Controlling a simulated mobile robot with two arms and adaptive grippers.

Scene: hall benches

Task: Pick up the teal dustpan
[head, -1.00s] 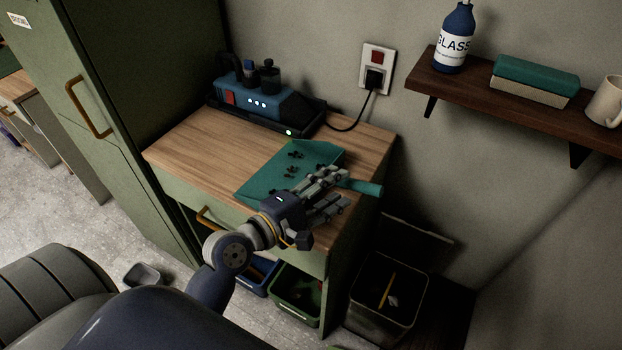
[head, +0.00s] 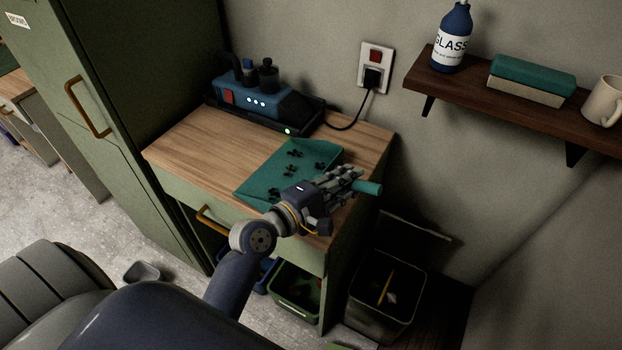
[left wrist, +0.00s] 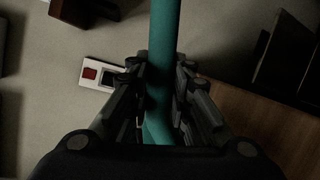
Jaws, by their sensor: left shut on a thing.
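The teal dustpan (head: 270,178) lies on the wooden top of the small cabinet, with several small dark bits on its pan. Its round teal handle (head: 369,188) points right, towards the cabinet's right edge. My left gripper (head: 345,180) is shut on the handle, with the handle's end sticking out past the fingers. In the left wrist view the handle (left wrist: 163,45) runs between the two fingers, which lie on either side of it. The part of the handle under the fingers is hidden in the head view. My right gripper is out of view.
A blue charger unit (head: 262,102) in a black tray stands at the back of the cabinet top (head: 190,145), its cable running to a wall socket (head: 375,68). A dark bin (head: 385,305) stands right of the cabinet. A shelf (head: 470,92) juts from the wall.

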